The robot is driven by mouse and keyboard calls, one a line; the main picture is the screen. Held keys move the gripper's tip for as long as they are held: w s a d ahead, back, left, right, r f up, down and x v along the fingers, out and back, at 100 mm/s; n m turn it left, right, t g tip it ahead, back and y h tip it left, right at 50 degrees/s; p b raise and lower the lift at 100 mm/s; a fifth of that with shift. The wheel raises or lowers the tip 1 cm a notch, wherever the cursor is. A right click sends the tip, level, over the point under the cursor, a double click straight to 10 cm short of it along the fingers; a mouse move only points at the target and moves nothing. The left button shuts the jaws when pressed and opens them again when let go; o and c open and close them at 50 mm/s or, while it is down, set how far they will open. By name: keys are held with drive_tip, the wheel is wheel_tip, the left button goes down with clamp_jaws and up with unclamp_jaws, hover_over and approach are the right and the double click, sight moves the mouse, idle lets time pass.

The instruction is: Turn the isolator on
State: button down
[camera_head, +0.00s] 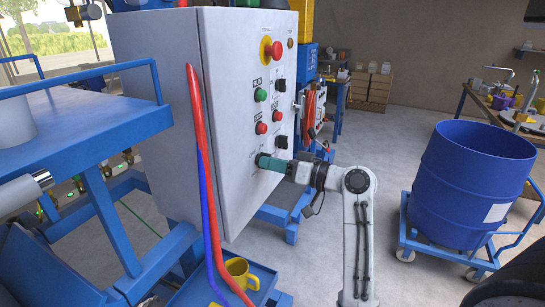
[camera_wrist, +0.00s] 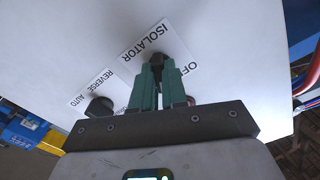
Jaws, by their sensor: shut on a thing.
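The isolator knob (camera_wrist: 157,60) is small and black, on the light grey control cabinet (camera_head: 225,110). In the wrist view it sits between my fingertips, beside a white label (camera_wrist: 160,42) reading "ISOLATOR" and "OFF". My gripper (camera_head: 262,160) has green fingers and reaches the low part of the cabinet's front from the right. In the wrist view my gripper (camera_wrist: 158,68) is shut on the knob. The fingers hide most of the knob and part of the label, so I cannot tell its exact angle.
Another black selector (camera_wrist: 98,107), labelled "REVERSE AUTO", is close to my fingers. Red and green buttons (camera_head: 260,95) and a red emergency stop (camera_head: 273,50) are higher up. Red and blue hoses (camera_head: 200,120) hang at the cabinet's edge. A blue drum (camera_head: 470,185) stands right.

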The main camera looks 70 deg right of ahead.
drive_tip(key=shift+m+p, duration=0.75)
drive_tip(key=shift+m, duration=0.45)
drive_tip(key=c, duration=1.2)
unclamp_jaws()
drive_tip(key=shift+o, duration=0.2)
drive_tip(key=s+b, duration=0.2)
drive_tip(key=s, duration=0.9)
drive_tip(key=shift+a+b, duration=0.2)
drive_tip(key=shift+b, duration=0.15)
drive_tip(key=shift+w, duration=0.1)
